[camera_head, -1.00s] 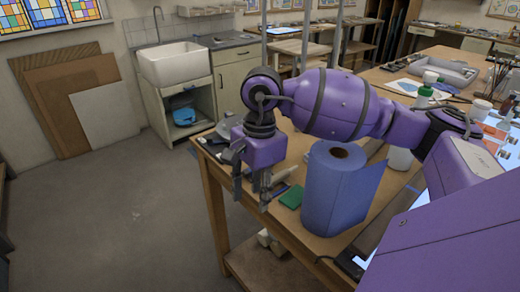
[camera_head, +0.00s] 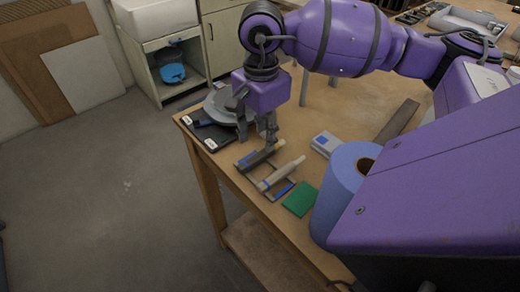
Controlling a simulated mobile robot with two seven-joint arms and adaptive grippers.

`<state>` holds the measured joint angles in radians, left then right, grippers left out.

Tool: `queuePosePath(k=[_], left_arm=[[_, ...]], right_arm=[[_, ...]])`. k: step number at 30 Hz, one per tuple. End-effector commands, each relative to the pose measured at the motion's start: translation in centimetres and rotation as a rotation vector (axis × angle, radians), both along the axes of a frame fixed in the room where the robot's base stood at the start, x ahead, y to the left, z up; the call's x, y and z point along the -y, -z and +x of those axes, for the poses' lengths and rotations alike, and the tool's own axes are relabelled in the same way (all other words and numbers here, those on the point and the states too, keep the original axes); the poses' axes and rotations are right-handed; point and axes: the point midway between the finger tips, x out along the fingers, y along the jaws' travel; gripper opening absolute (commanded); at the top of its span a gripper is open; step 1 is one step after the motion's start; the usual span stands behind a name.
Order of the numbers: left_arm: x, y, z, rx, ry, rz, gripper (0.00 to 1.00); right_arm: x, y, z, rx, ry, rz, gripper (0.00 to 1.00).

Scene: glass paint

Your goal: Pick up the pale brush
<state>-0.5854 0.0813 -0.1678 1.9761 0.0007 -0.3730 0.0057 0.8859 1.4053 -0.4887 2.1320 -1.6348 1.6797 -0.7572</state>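My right gripper (camera_head: 256,134) points down over the table near its left corner. Its two fingers are apart, with nothing seen between them. A pale, slim tool (camera_head: 283,172) that looks like the pale brush lies in front of and to the right of the fingers, near the table's front edge. A second, darker tool with a yellowish end (camera_head: 262,153) lies beside it, just below the fingertips. Both seem to rest on a small dark holder (camera_head: 281,191). Whether the fingers touch anything is too small to tell. My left gripper is not in view.
A green pad (camera_head: 300,199) and a blue roll (camera_head: 340,190) stand right of the tools. A small grey-and-blue box (camera_head: 326,144) lies behind them. Dark flat cases (camera_head: 208,134) and a grey round object (camera_head: 220,104) are left of the gripper. The floor (camera_head: 110,200) is clear.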

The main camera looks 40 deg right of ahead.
Motion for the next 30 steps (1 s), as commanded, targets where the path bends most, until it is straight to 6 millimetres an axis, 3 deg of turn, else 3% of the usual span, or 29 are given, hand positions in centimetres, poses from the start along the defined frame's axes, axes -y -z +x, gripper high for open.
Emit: queuePosePath(k=[11, 20, 28, 30], left_arm=[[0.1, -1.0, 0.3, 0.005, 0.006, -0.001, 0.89], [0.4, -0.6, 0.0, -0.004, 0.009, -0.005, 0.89], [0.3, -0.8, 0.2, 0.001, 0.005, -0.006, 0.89], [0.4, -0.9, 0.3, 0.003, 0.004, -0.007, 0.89]], right_arm=[[-0.4, 4.9, -0.1, 0.001, 0.001, 0.001, 0.39], [-0.4, 5.5, -0.1, 0.001, 0.001, 0.001, 0.39], [-0.4, 5.4, -0.1, 0.001, 0.001, 0.001, 0.04], [-0.4, 5.4, -0.1, 0.001, 0.001, 0.001, 0.0]])
